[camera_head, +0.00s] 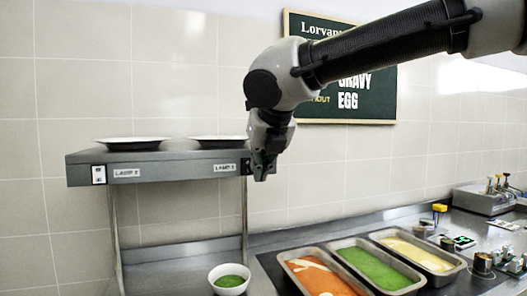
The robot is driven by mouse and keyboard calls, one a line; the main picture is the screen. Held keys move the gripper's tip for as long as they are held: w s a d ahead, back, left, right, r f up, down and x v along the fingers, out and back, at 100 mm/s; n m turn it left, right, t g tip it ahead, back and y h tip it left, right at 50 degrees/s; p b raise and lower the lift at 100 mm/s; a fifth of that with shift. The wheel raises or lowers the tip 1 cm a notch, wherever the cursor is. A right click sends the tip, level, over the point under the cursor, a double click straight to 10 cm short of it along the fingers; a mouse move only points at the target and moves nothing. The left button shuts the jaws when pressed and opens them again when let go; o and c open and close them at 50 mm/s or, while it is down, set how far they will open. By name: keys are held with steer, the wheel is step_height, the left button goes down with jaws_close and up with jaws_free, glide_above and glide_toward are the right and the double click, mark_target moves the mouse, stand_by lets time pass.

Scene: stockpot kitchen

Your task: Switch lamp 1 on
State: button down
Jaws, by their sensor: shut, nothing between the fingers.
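A grey shelf (165,157) on thin posts has two small labels on its front edge. The right label (224,168) seems to read LAMP 1, though it is small. The left label (127,173) seems to read LAMP 2 and has a white switch (99,175) at its left. My gripper (261,176) is shut and empty, pointing down at the shelf's right end, just right of the right label. It covers part of that end, so any switch there is mostly hidden. I cannot tell whether the gripper touches the shelf.
Below are a white bowl of green food (229,279) and three metal pans, orange (318,278), green (377,268) and yellow (418,253). A menu board (385,100) hangs behind my arm.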

mark_target(248, 167)
steer(key=shift+w+a+f, duration=0.25)
steer(key=shift+w+f, duration=0.1)
steer(key=shift+w, duration=0.5)
steer(key=shift+w+a+f, duration=0.25)
steer(key=shift+w+f, duration=0.1)
steer(key=shift+w, duration=0.5)
steer(key=shift+w+a+f, duration=0.25)
steer(key=shift+w+f, duration=0.1)
steer(key=shift+w, duration=0.5)
steer(key=shift+w+f, duration=0.15)
steer(key=shift+w, duration=0.1)
steer(key=shift+r, duration=0.9)
steer(key=shift+s+a, duration=0.1)
steer(key=shift+s, duration=0.05)
